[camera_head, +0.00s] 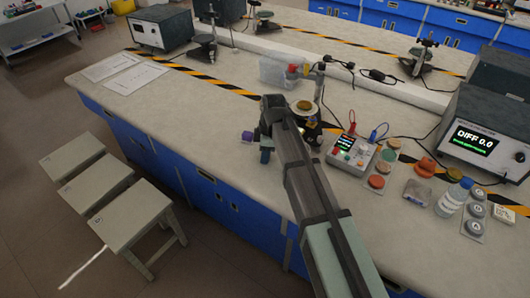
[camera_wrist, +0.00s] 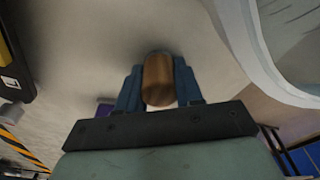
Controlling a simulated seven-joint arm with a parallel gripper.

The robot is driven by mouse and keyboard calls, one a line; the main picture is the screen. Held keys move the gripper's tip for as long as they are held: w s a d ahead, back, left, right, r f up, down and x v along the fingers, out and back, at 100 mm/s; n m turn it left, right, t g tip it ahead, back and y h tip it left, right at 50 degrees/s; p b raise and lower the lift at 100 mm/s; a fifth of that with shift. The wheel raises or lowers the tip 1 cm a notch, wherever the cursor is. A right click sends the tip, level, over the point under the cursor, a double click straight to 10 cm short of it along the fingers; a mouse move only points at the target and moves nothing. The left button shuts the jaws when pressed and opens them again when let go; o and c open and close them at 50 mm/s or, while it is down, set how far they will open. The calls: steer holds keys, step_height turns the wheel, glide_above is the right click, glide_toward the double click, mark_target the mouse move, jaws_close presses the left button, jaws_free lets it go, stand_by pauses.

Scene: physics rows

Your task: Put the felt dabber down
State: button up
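My gripper (camera_head: 266,150) is over the front part of the bench (camera_head: 215,100), with its blue fingers pointing down. In the wrist view its two fingers (camera_wrist: 158,88) are closed on either side of a rounded brown, wood-like piece, which I take to be the felt dabber (camera_wrist: 158,74). The dabber's felt end does not show, and I cannot tell whether it touches the bench. In the head view the arm and gripper hide the dabber. A small purple item (camera_head: 247,136) is just left of the gripper; it also shows in the wrist view (camera_wrist: 104,109).
A brass-topped round device (camera_head: 305,108) stands right beside the gripper. A grey control box (camera_head: 352,154) with cables is further right, near coloured discs (camera_head: 377,182) and a bottle (camera_head: 452,197). Bare bench lies to the left, up to papers (camera_head: 135,78). Stools (camera_head: 125,212) stand in front.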

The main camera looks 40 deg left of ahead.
steer(key=o, duration=0.4)
steer(key=shift+o, duration=0.2)
step_height(320, 180, up, 12)
steer(key=d, duration=0.1)
steer(key=shift+w, duration=0.4)
steer(key=shift+d+r, duration=0.1)
stand_by(0.4)
